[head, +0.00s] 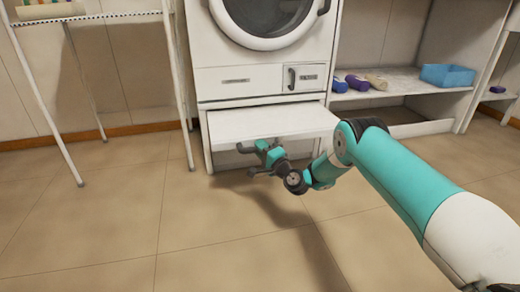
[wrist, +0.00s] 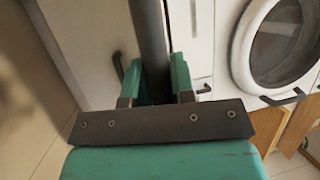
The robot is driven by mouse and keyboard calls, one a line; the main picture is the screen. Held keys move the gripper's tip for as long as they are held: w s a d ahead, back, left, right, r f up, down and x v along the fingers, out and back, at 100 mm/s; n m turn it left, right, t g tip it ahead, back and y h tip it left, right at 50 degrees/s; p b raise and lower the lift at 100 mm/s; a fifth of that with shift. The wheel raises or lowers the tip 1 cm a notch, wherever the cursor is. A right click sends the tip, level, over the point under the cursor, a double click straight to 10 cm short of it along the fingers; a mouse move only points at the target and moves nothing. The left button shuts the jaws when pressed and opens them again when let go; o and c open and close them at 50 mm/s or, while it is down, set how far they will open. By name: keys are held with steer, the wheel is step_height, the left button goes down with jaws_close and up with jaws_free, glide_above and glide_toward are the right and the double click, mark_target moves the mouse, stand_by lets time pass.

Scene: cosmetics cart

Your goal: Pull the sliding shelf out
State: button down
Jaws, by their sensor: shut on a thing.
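The sliding shelf (head: 265,123) is a flat white board under the white machine. It juts forward from the cabinet in the head view. My gripper (head: 262,150) is just below the shelf's front edge. In the wrist view my gripper's two teal fingers (wrist: 156,82) are shut on a long dark bar, the shelf handle (wrist: 148,35). In the head view, part of the handle (head: 245,149) shows left of my gripper; the rest is hidden by my arm and the shelf.
The machine with its round door (head: 268,15) stands above, with a drawer and dark drawer handle (head: 292,78). At right is a low shelf unit with bottles and a blue bin (head: 447,75). A thin-legged white table (head: 95,17) stands left. The tiled floor in front is clear.

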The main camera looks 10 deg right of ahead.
steer(key=shift+a, duration=0.1)
steer(key=c, duration=1)
jaws_free()
steer(key=shift+o, duration=0.2)
steer(key=shift+s+d, duration=0.15)
steer(key=shift+d, duration=0.05)
steer(key=p+v, duration=1.7)
steer(key=p, duration=0.6)
steer(key=shift+f, duration=0.1)
